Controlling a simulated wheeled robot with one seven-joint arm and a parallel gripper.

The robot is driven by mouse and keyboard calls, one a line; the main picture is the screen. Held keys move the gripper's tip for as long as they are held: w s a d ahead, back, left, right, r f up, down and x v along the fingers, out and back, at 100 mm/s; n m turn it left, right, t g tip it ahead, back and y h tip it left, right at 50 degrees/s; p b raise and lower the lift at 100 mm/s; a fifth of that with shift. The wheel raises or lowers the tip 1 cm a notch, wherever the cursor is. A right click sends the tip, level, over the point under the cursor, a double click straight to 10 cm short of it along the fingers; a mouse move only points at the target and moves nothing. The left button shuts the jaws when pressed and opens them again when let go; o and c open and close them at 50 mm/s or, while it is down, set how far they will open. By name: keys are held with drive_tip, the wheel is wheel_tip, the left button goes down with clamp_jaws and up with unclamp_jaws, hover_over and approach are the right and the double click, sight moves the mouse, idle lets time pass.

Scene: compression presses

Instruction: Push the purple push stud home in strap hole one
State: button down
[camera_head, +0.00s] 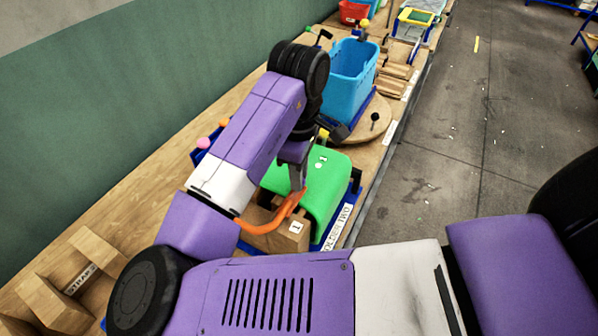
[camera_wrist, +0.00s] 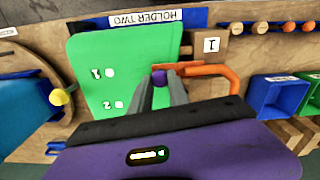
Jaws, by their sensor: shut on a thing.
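In the wrist view my gripper (camera_wrist: 160,84) is shut on the small purple push stud (camera_wrist: 159,77), held between its fingertips. The stud is over the right edge of the green panel of holder two (camera_wrist: 140,50), at the end of an orange strap (camera_wrist: 206,71). Whether the stud sits in a strap hole or only touches the strap cannot be told. White spots marked 1 and 2 show on the panel, left of the gripper. In the head view my gripper (camera_head: 297,182) points down at the strap (camera_head: 268,224) beside the green panel (camera_head: 322,190); the stud is hidden there.
A wooden block (camera_head: 290,238) marked 1 stands by the strap. A blue bin (camera_head: 352,65) and a round wooden board (camera_head: 372,124) with a black knob lie beyond the holder. Green (camera_wrist: 285,95) and blue bins sit right in the wrist view. A wall runs along the bench's left.

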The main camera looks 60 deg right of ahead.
drive_tip(key=shift+f+b, duration=0.4)
drive_tip(key=shift+f, duration=0.6)
drive_tip(key=c, duration=1.2)
unclamp_jaws()
drive_tip(key=shift+o, duration=0.2)
drive_tip(key=shift+r, duration=3.9)
